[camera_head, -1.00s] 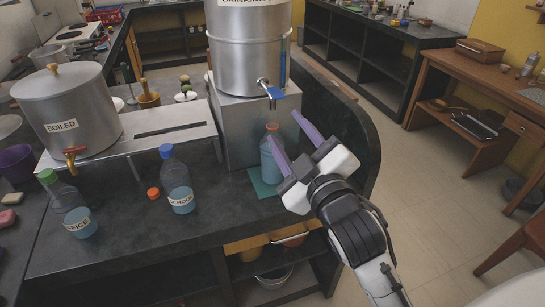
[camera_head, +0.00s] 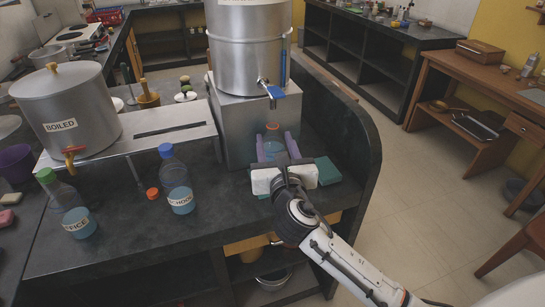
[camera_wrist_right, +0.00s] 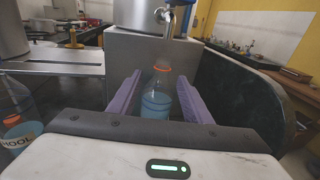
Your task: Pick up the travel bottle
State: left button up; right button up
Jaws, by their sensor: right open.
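A clear bottle (camera_head: 272,146) with blue liquid and an orange neck stands upright under the tap of the large steel canister. In the right wrist view the bottle (camera_wrist_right: 156,99) sits between the two purple fingers, with no label visible. I take it as the travel bottle. My right gripper (camera_head: 275,140) is open, its fingers on either side of the bottle, with gaps visible in the wrist view. The gripper body hides the bottle's lower part. A green mat (camera_head: 327,171) shows beside the gripper. My left gripper is not in view.
The steel canister (camera_head: 248,45) and its tap (camera_head: 272,90) stand over the bottle. The SCHOOL bottle (camera_head: 176,181), the OFFICE bottle (camera_head: 70,208) and an orange cap (camera_head: 153,193) are to the left. The counter's raised dark edge (camera_head: 357,140) is at the right.

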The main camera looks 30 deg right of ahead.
aim_at(273, 131)
jog(key=x, duration=0.6)
jog(key=shift+w+d+r, duration=0.1)
jog(key=shift+w+d, duration=0.1)
jog(key=shift+d, duration=0.05)
jog(key=shift+c, duration=0.6)
grip_shut()
